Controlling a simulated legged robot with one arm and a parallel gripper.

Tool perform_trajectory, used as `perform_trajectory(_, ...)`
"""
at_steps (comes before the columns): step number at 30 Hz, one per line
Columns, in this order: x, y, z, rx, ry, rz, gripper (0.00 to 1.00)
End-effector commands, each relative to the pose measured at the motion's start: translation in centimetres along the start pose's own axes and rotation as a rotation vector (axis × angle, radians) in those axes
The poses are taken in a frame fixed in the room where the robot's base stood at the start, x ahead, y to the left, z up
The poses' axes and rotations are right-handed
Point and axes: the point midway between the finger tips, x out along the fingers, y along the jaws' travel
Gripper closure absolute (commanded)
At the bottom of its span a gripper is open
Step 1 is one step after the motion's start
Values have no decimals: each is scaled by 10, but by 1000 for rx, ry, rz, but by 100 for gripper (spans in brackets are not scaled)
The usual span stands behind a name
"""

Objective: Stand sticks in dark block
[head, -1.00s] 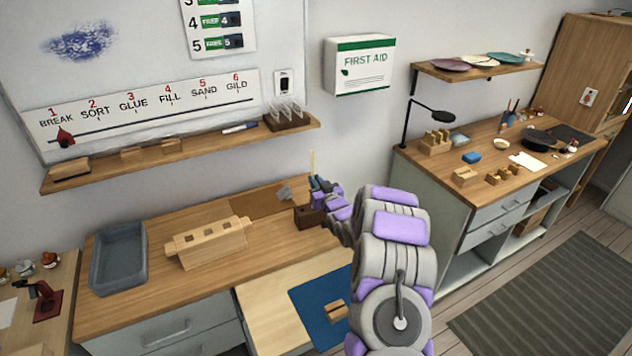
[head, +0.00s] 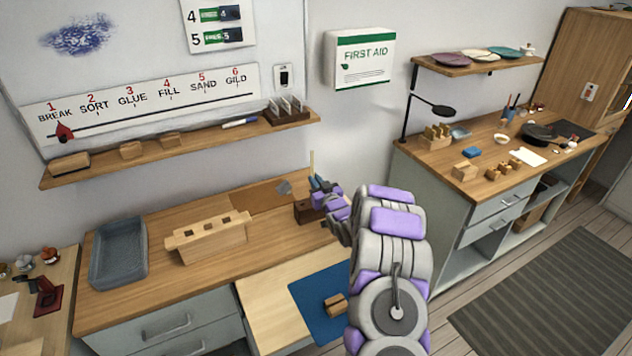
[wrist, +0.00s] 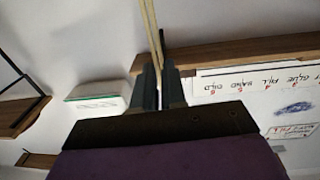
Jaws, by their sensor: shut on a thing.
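The dark block (head: 304,214) stands on the wooden bench by the wall, just left of my gripper. My gripper (head: 316,184) is above and beside the block, partly hidden by my own arm. In the wrist view my gripper (wrist: 160,80) is shut on a thin pale stick (wrist: 151,28) that runs up out of the picture. The stick (head: 312,162) also shows in the head view, upright above my gripper. A second, dark thin shape (wrist: 162,42) is beside it in the wrist view; I cannot tell what it is. The stick's lower end is hidden.
A pale wooden block with square holes (head: 208,240) and a grey tray (head: 118,258) are to the left on the bench. A blue mat (head: 318,312) with a small wooden piece (head: 335,304) is in front. A wall shelf (head: 190,140) runs above the bench.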

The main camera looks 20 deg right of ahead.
Motion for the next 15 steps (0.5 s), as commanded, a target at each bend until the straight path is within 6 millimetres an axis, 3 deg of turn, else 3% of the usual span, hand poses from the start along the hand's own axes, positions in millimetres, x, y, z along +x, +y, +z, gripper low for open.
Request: perform_trajectory(15, 0, 0, 12, 1, 0, 0, 100)
